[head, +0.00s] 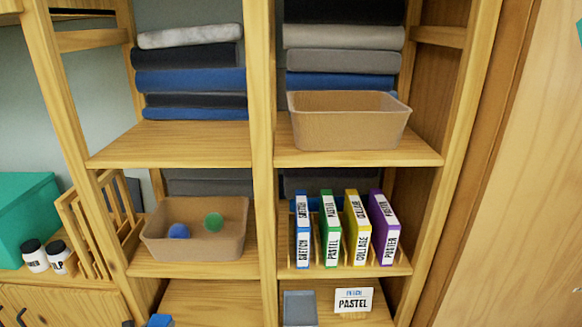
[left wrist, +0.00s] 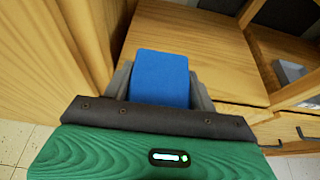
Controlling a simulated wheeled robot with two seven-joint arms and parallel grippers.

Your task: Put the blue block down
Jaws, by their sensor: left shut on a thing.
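The blue block (left wrist: 160,75) is between the grey fingers of my left gripper (left wrist: 161,88) in the left wrist view. The gripper is shut on it. In the head view the blue block (head: 160,321) just shows at the bottom edge, left of centre, in front of the lower left shelf. Most of the left gripper is cut off there. In the left wrist view a bare wooden surface (left wrist: 218,60) lies beyond the block. I cannot tell whether the block touches it. My right gripper is in neither view.
A tan bin (head: 195,242) with a blue and a green ball stands on the middle left shelf. An empty bin (head: 348,125) stands upper right. Several coloured boxes (head: 357,230) stand below it. The lower left shelf (head: 215,300) looks clear.

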